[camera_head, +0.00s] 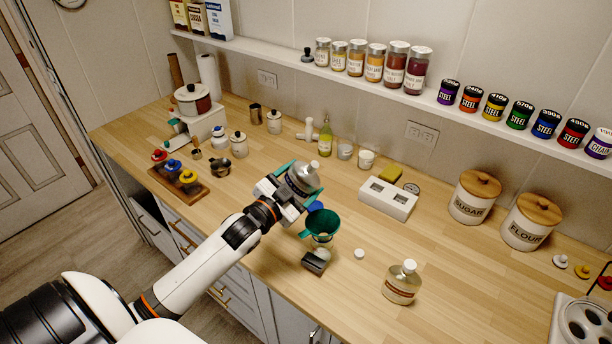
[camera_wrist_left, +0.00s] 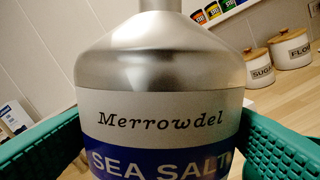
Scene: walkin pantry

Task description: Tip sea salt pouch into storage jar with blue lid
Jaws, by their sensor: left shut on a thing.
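My left gripper (camera_head: 297,196) is shut on the sea salt pouch (camera_head: 303,177), a silver bottle-shaped container with a narrow neck. In the left wrist view the pouch (camera_wrist_left: 160,105) stands upright between the green finger pads, with a white band and a blue "SEA SALT" label. A green funnel (camera_head: 322,223) is just to the lower right of the gripper, with its mouth up. What is under the funnel is mostly hidden, so I cannot clearly make out the jar. My right gripper is not in view.
Sugar (camera_head: 473,202) and flour (camera_head: 527,228) canisters stand at the right.

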